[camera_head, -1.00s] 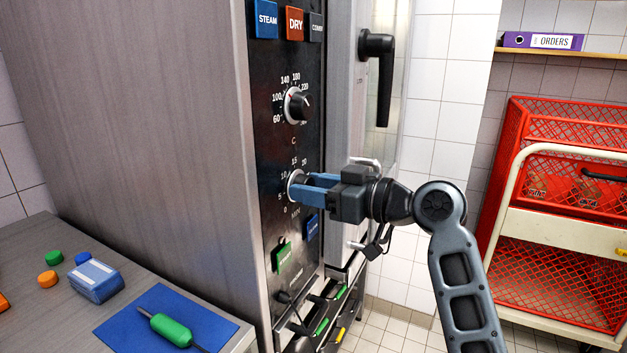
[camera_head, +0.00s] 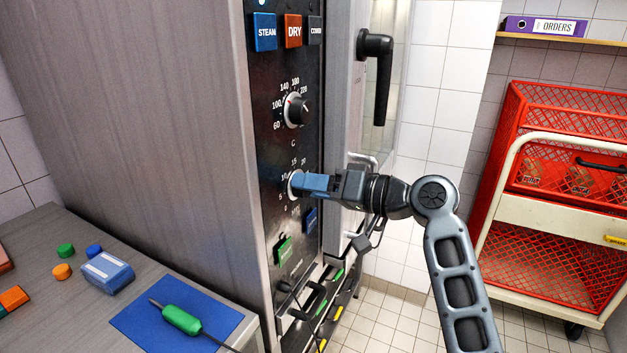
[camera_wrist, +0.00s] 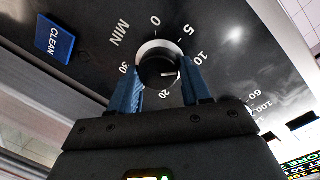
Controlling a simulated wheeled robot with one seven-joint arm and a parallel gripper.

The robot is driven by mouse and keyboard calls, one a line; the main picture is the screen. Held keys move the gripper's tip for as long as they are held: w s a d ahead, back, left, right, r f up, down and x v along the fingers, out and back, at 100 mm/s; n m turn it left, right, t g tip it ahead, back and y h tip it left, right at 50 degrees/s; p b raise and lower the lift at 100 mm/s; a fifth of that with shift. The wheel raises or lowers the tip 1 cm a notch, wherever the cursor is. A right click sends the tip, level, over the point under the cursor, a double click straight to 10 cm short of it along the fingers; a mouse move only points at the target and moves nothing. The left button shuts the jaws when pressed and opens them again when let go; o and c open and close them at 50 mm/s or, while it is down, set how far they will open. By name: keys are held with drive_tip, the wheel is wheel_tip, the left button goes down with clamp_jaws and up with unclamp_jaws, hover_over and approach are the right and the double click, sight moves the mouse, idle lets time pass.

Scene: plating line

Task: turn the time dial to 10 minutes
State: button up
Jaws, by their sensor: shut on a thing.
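The time dial (camera_wrist: 157,49) is a round black knob with a pale ring, marked MIN, on the oven's dark panel. It also shows in the head view (camera_head: 292,188), partly behind the fingers. My gripper (camera_wrist: 163,80) has its blue fingers on either side of the knob, shut on it. In the head view, my gripper (camera_head: 301,184) reaches the dial from the right. In the wrist view the white mark on the knob points right, towards the right finger, between the 10 and 20 marks. The finger hides part of the scale there, so the exact setting is unclear.
The temperature dial (camera_head: 298,110) sits above, under the STEAM (camera_head: 265,32) and DRY (camera_head: 293,31) buttons. A black door handle (camera_head: 376,80) stands out at the right.

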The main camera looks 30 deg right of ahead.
idle(0.4)
drive_tip(key=o, duration=1.1)
drive_tip(key=shift+c, duration=0.2)
drive_tip(key=shift+d, duration=0.1)
drive_tip(key=f+b+v, duration=0.1)
drive_tip(key=v, duration=0.6)
drive_tip(key=shift+s+r, duration=0.35)
drive_tip(key=shift+r, duration=0.15)
drive_tip(key=shift+d, duration=0.15)
